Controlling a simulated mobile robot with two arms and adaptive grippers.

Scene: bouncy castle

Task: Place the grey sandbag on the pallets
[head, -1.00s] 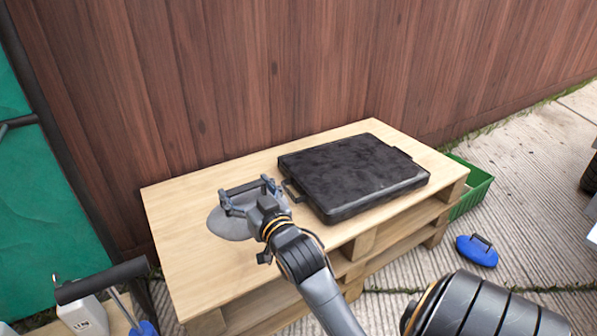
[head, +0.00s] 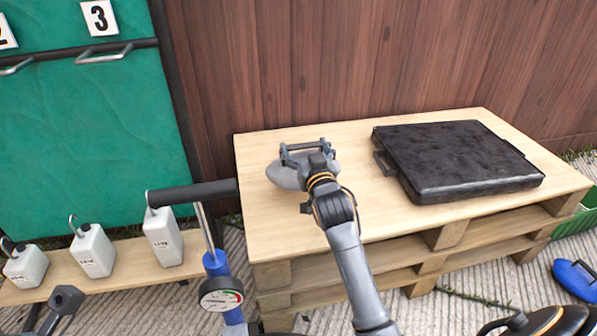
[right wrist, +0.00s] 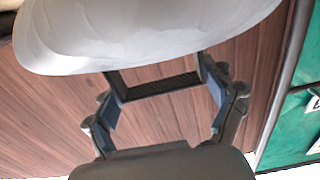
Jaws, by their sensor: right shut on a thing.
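My right gripper (head: 308,150) is shut on the dark handle of the grey sandbag (head: 283,176). In the head view the bag is over the left part of the wooden pallets (head: 262,225); I cannot tell if it touches the top. In the right wrist view the pale bag (right wrist: 140,35) fills the top, with the dark handle (right wrist: 155,85) between the fingers. A dark grey part (head: 66,298) at the head view's lower left may belong to my left gripper; its state is unclear.
A black flat case (head: 455,160) lies on the right part of the pallets. Several white weights (head: 92,250) are on a low board. A green crate (head: 572,230) and a blue bag (head: 577,280) are at right.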

